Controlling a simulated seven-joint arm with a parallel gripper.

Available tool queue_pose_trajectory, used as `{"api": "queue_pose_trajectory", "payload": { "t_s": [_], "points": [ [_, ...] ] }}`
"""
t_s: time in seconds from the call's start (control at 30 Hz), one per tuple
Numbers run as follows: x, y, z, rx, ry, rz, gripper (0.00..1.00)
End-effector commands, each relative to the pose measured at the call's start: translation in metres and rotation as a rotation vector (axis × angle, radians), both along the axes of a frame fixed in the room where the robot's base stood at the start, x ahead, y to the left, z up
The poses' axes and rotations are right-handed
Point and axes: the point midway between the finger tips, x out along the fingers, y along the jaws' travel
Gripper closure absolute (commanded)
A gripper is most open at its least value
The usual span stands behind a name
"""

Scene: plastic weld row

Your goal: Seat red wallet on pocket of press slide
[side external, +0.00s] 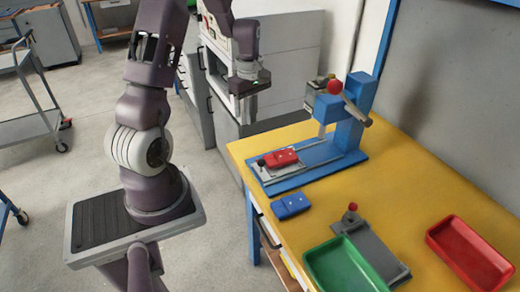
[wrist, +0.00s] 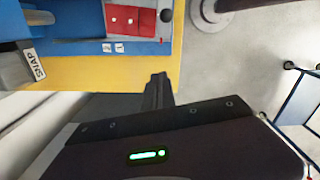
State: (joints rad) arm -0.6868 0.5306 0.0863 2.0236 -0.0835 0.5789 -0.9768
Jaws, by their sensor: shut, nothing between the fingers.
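The red wallet (side external: 281,158) lies on the pale plate of the press slide (side external: 293,172), beside the slide's black knob. It looks about flat, but I cannot tell whether it is fully down in the pocket. In the wrist view the red wallet (wrist: 130,17) shows at the top edge, partly cut off, with two pale dots on it. My gripper (side external: 247,108) is raised in the air to the left of the press, above and apart from the wallet. In the wrist view its fingers (wrist: 158,88) are together, with nothing between them.
The blue press (side external: 347,125) with a red ball and lever stands behind the slide. A blue wallet (side external: 291,206) lies in front on the yellow table (side external: 400,180). A grey fixture (side external: 375,250), a green tray (side external: 312,262) and a red tray (side external: 470,255) are at the right.

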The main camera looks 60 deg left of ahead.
Motion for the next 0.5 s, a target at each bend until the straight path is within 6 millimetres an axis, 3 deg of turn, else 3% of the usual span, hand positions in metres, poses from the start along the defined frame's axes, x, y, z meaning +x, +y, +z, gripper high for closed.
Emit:
{"api": "queue_pose_trajectory", "payload": {
  "t_s": [0.17,0.5],
  "points": [
    [-0.003,0.007,-0.022,-0.009,0.012,0.046,1.00],
    [-0.003,0.005,-0.095,-0.011,0.014,0.041,1.00]
  ]
}}
